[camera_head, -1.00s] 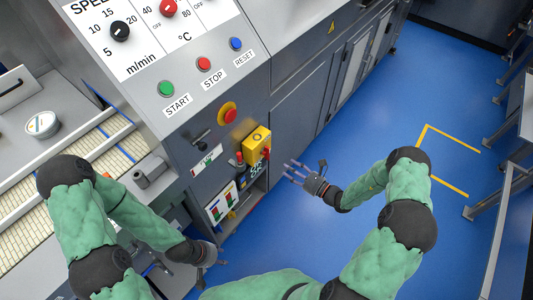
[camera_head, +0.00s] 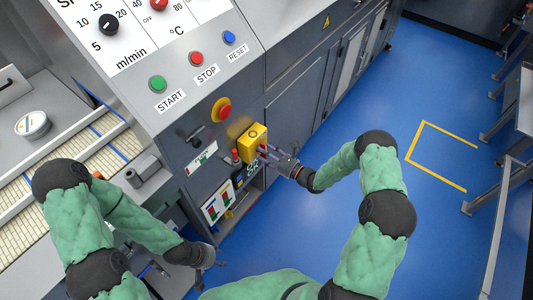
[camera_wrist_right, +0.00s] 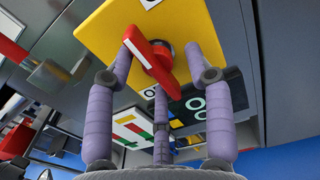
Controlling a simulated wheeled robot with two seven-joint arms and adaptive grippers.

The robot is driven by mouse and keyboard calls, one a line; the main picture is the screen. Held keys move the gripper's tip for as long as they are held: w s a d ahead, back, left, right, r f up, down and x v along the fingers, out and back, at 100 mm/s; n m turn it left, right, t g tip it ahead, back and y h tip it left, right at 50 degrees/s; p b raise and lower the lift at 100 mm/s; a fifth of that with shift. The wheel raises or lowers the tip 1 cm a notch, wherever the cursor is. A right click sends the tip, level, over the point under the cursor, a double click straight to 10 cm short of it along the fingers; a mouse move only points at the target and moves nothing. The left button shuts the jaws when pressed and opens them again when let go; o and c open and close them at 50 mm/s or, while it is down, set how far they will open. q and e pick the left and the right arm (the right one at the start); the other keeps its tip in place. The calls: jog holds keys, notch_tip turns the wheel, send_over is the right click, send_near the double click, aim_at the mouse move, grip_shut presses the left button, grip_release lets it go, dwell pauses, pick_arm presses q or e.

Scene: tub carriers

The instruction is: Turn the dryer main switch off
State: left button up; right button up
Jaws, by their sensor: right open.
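The dryer main switch is a yellow box (camera_head: 252,143) on the dark side of the machine. Its red handle (camera_wrist_right: 150,55) stands out from a grey hub on the yellow plate in the right wrist view, running slantwise from upper left to lower right. My right gripper (camera_head: 270,152) is at the switch, its fingers open around the red handle. In the right wrist view a finger stands on each side of the handle and a third below it; I cannot tell whether any touches. My left gripper (camera_head: 212,256) hangs low by the machine; its fingers are too small to read.
A red emergency button on a yellow ring (camera_head: 222,109) is above left of the switch. START (camera_head: 158,84), STOP (camera_head: 196,59) and RESET (camera_head: 229,38) buttons sit on the sloped panel. Blue floor (camera_head: 315,235) is clear to the right.

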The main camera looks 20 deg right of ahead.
jog(key=shift+c, duration=0.3)
jog(key=shift+s, duration=0.1)
grip_shut()
